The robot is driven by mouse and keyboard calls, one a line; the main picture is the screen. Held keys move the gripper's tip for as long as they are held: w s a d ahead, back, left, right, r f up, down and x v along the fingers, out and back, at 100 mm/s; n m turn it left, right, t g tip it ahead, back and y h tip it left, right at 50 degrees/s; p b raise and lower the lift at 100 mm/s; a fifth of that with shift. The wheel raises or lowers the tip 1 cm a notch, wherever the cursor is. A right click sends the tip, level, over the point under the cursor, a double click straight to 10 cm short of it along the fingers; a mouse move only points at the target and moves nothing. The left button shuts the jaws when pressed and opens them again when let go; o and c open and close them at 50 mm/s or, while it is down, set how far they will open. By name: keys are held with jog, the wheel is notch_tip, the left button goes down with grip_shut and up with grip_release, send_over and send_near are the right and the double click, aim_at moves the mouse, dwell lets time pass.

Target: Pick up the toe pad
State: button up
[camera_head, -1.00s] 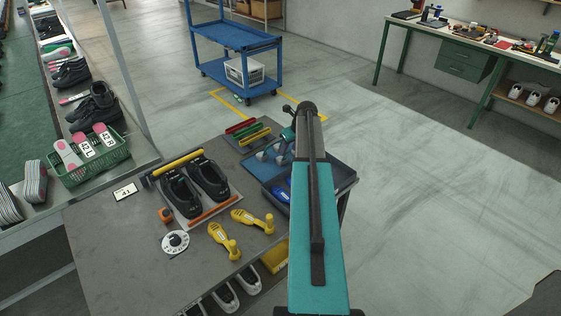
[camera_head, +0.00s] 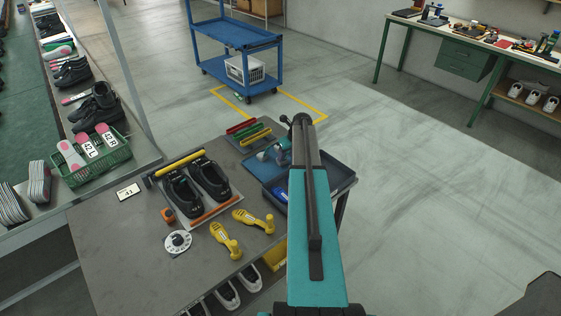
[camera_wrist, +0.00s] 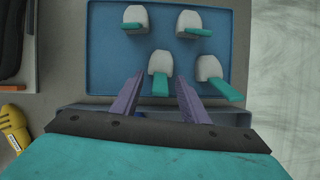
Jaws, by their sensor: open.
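Several pale grey rounded pieces with teal tabs, which look like toe pads, stand on a blue mat (camera_wrist: 105,70) in the wrist view. One pad (camera_wrist: 160,62) is at the middle, with its tab pointing down between my fingers. Others are a right pad (camera_wrist: 209,67), an upper-left pad (camera_wrist: 135,14) and an upper-right pad (camera_wrist: 188,19). My gripper (camera_wrist: 160,80) is open and empty, its purple fingers spread either side of the middle pad's tab. Contact cannot be told. In the head view my arm partly covers the blue mat (camera_head: 255,165).
A dark tray (camera_head: 340,178) is beside the mat at the table's right edge. Black shoes (camera_head: 210,177) on a board and yellow tools (camera_head: 225,238) lie to the left. Coloured bars (camera_head: 255,136) lie behind the mat. The floor to the right is clear.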

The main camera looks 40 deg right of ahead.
dwell(0.3)
grip_shut()
jog(key=shift+r, duration=0.1)
jog(key=shift+r+b, duration=1.8)
jog(key=shift+r, duration=3.1)
